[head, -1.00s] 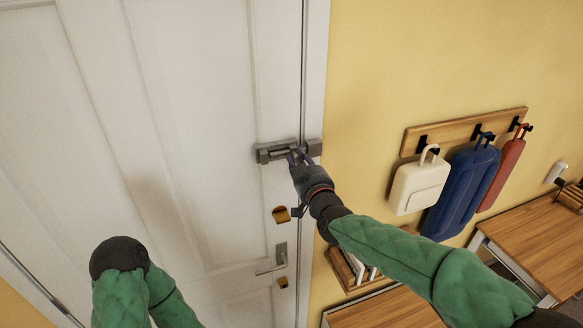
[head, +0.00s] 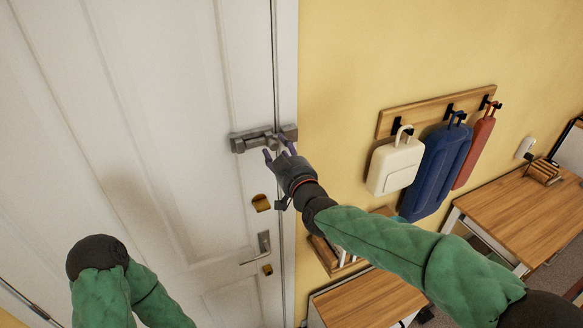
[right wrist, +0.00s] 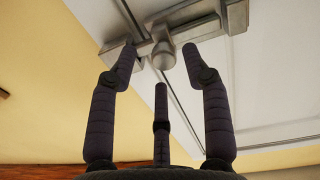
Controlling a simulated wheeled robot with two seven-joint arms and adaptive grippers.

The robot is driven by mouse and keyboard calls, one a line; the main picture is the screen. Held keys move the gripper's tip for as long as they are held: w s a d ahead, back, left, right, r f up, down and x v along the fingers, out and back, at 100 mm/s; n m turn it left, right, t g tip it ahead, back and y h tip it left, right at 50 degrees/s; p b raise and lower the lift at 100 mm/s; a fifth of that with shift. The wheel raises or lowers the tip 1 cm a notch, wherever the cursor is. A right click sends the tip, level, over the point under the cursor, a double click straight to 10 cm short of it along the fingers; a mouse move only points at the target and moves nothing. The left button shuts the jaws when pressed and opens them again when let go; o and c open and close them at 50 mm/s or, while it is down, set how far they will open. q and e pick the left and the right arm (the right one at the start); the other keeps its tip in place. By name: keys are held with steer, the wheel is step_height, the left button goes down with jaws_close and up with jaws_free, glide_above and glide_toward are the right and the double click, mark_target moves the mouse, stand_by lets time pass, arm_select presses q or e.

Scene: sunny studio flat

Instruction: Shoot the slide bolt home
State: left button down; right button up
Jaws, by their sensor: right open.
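The grey metal slide bolt (head: 250,141) is mounted high on the white door (head: 180,120). Its keeper (head: 289,132) sits on the frame just right of the door gap. In the right wrist view, the bolt's round knob (right wrist: 163,56) lies close to the keeper (right wrist: 121,62), and the bar appears to reach across the gap to it. My right gripper (head: 279,150) is open and empty, just below the bolt. In the right wrist view its spread fingers (right wrist: 158,70) stand either side of the knob, apparently apart from it. My left gripper is out of view.
A door handle (head: 263,245) and brass fittings (head: 261,203) are lower on the door. On the yellow wall at right, a wooden hook rack (head: 430,110) holds a cream bag (head: 396,167), a blue one (head: 436,168) and a red one (head: 474,152). Wooden tables (head: 520,215) stand below.

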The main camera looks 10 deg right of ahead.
steer(key=v, duration=0.9)
steer(key=shift+s, duration=0.35)
steer(key=shift+d, duration=0.1)
step_height(320, 180, down, 42)
steer(key=s+d+m+g+h+b, duration=0.1)
steer(key=d+m+g+h+b, duration=0.15)
steer(key=g+b, duration=0.65)
steer(key=s+f+m+g+b, duration=0.1)
steer(key=s+f+g+b, duration=0.1)
steer(key=s+f, duration=0.5)
steer(key=s+f+m+g+y+b, duration=0.1)
steer(key=s+f+b, duration=0.4)
steer(key=f, duration=1)
steer(key=s+f+m+g+b, duration=0.3)
steer(key=s+f+g, duration=0.2)
steer(key=s+f, duration=0.5)
steer(key=shift+s+f+b, duration=0.35)
steer(key=shift+f+b, duration=0.05)
steer(key=shift+f, duration=0.15)
